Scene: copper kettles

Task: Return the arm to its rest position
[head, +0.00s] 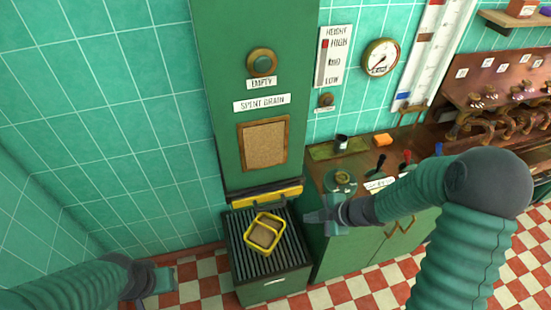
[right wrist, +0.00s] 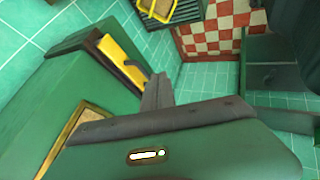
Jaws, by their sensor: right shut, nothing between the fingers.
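My right arm reaches in from the right in the head view. Its gripper (head: 312,217) is shut and empty, just right of the slatted stand (head: 236,246) and a little apart from the yellow container. In the right wrist view its fingers (right wrist: 157,90) are together. My left gripper (head: 165,280) is low at the left over the floor; its fingers are too unclear to judge. A yellow open container (head: 279,234) with brownish contents sits on the slatted stand. It also shows at the top of the right wrist view (right wrist: 145,5).
A green cabinet (head: 215,100) labelled "SPENT GRAIN" rises behind the stand, with a yellow lip (head: 265,199) at its base. A counter with small levers (head: 408,158) stands right of the stand. Checkered floor (head: 195,290) is open at the left.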

